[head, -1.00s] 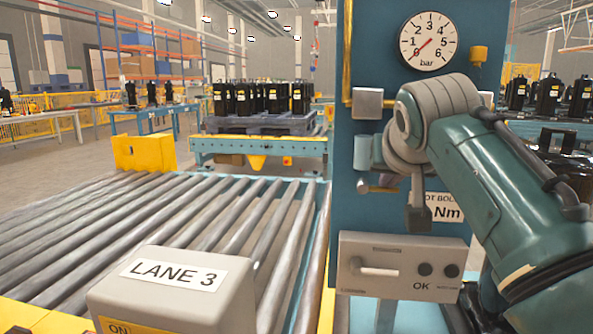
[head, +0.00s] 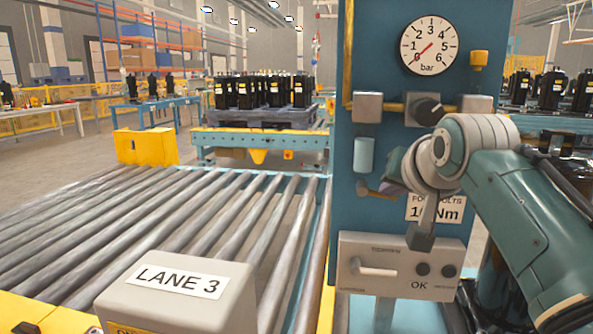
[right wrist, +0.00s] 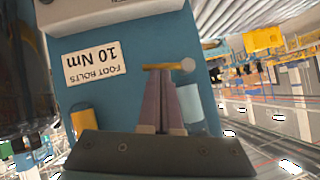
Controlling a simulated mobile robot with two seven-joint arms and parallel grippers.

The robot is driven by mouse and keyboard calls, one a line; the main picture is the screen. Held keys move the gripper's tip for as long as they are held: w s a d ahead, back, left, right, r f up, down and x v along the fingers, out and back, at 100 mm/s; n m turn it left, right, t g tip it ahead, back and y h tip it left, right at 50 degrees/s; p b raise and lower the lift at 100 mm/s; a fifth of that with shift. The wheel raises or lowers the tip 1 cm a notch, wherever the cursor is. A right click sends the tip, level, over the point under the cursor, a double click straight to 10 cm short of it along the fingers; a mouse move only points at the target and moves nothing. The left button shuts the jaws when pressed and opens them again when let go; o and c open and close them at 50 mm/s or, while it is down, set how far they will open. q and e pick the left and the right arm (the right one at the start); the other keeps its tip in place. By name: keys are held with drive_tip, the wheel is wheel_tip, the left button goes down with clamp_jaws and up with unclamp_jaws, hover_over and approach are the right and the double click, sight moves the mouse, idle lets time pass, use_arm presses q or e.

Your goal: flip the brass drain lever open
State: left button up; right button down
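The brass drain lever (head: 382,194) sits under the pale filter bowl (head: 364,155) on the blue post. Its round grey knob end points left in the head view. In the right wrist view the lever (right wrist: 152,66) lies across the picture just beyond my fingertips, with the bowl (right wrist: 190,106) beside it. My right gripper (head: 390,172) is at the lever from the right, partly hidden by its own wrist. In the right wrist view its two purple-grey fingers (right wrist: 163,78) are together, with no clear gap. I cannot tell whether they touch the lever. My left gripper is out of view.
Above are a black regulator knob (head: 428,109) and a pressure gauge (head: 430,45) reading near zero. Below is a grey control panel (head: 402,266) with a handle and OK label. A roller conveyor (head: 160,225) and LANE 3 box (head: 180,300) stand left.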

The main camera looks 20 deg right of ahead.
drive_tip(key=shift+w+a+f+m+t+y+b, duration=0.2)
drive_tip(key=shift+f+m+t+y+b, duration=0.75)
drive_tip(key=shift+m+b, duration=1)
drive_tip(key=shift+w+a+f+m+t+y+b, duration=0.15)
drive_tip(key=shift+f+m+t+y+b, duration=0.6)
drive_tip(key=shift+m+t+b, duration=1.15)
drive_tip(key=shift+w+a+f+m+t+y+b, duration=0.2)
drive_tip(key=shift+f+m+t+y+b, duration=0.7)
drive_tip(key=shift+b, duration=1.8)
drive_tip(key=shift+s+f+h, duration=0.15)
drive_tip(key=shift+h, duration=0.15)
